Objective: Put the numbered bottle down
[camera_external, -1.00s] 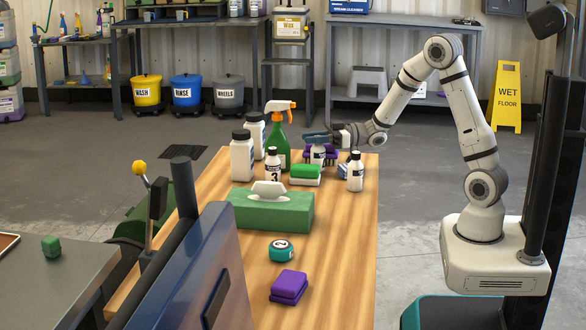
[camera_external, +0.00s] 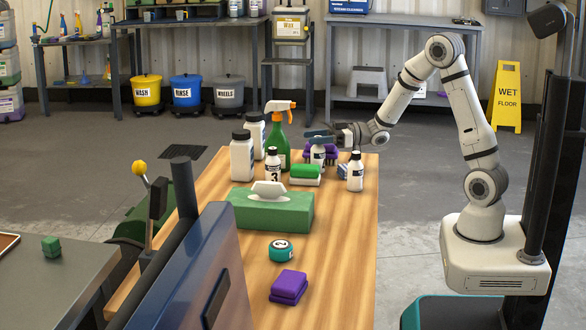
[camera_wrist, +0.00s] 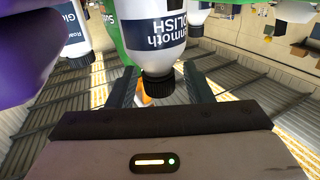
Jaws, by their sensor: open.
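My gripper (camera_external: 325,136) is open at the far end of the wooden table (camera_external: 345,230). A small white bottle (camera_external: 317,155) with a dark label stands upright just under its fingers. The wrist view shows this bottle upside down, labelled "POLISH" (camera_wrist: 172,25), with its black cap between the spread fingers (camera_wrist: 160,88) and a gap on each side. I see no number on its visible side. Another small white bottle marked 3 (camera_external: 273,168) stands to the left, and a similar one (camera_external: 356,172) stands to the right.
A green spray bottle (camera_external: 281,145), larger white bottles (camera_external: 242,158), a green-and-white sponge (camera_external: 305,175) and purple blocks (camera_external: 333,151) crowd the far end. The right front is clear.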

